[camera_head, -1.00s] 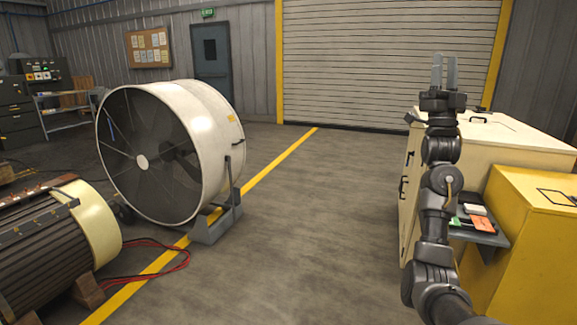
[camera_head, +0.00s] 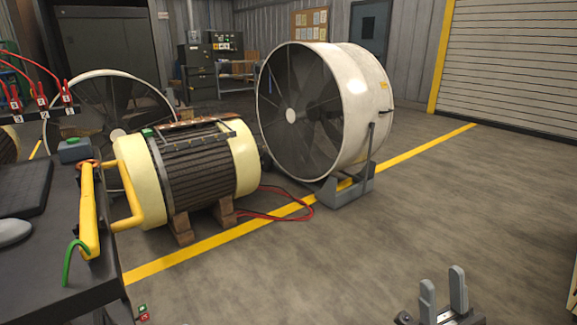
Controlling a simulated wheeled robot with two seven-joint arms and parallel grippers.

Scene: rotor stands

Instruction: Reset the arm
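My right gripper (camera_head: 443,297) shows at the bottom right of the head view. Its two grey fingers point up and stand apart, with nothing between them. The rest of my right arm is below the picture edge. My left gripper and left arm are not in view.
A dark bench (camera_head: 45,270) with a yellow handle (camera_head: 90,215) stands close at the left. Beyond it are a cream motor (camera_head: 190,170) on wooden blocks, red cables (camera_head: 285,208) and a large white drum fan (camera_head: 360,100). The floor at centre and right is clear.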

